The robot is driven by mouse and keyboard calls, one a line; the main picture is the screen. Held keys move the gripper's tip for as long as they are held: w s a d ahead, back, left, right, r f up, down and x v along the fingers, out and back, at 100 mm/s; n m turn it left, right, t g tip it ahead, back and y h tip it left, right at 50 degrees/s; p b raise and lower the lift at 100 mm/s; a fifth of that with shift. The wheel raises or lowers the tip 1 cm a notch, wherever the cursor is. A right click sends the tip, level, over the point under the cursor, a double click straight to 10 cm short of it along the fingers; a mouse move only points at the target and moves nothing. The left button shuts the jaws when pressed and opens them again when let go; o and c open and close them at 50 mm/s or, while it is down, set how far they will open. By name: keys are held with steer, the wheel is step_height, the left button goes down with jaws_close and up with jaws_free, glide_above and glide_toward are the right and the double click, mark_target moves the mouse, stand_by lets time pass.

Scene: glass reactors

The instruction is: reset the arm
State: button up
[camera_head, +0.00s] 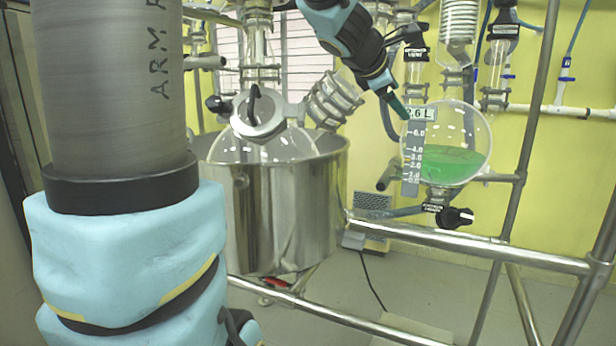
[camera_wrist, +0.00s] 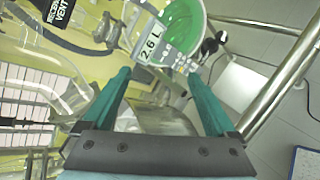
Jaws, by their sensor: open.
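My gripper (camera_head: 397,106) is at the upper right of the head view, just left of a round glass flask (camera_head: 473,128) holding green liquid. In the wrist view my gripper (camera_wrist: 162,92) shows two green fingers spread apart with nothing between them. The flask (camera_wrist: 192,22) is beyond the fingertips there, with a "2.6 L" label and a grey scale on it. The scale (camera_head: 411,160) also shows in the head view. I cannot tell how much gap is left between the fingertips and the flask. My arm crosses the left and top of the head view.
A steel vessel (camera_head: 290,205) with a glass reactor (camera_head: 262,143) in it stands left of centre. Metal rails (camera_head: 470,243) run in front of and below the flask. A black valve knob (camera_head: 455,217) sits under the flask. Glassware and tubes crowd the top. Open floor (camera_head: 400,285) lies below.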

steer(key=s+a+f+m+g+y, duration=0.25)
steer(key=a+f+m, duration=0.35)
steer(key=f, duration=0.4)
steer(key=s+a+f+m+g+y, duration=0.2)
steer(key=s+a+f+m+y, duration=0.15)
steer(key=a+f, duration=0.6)
steer(key=s+a+f+m+g+y, duration=0.2)
steer(key=s+a+f+m+g, duration=0.1)
steer(key=s+a+f+m, duration=0.5)
step_height(320, 180, down, 3)
steer(key=shift+s+a+r, duration=0.2)
steer(key=shift+s+a, duration=0.8)
steer(key=shift+s, duration=0.2)
steer(key=shift+c, duration=0.4)
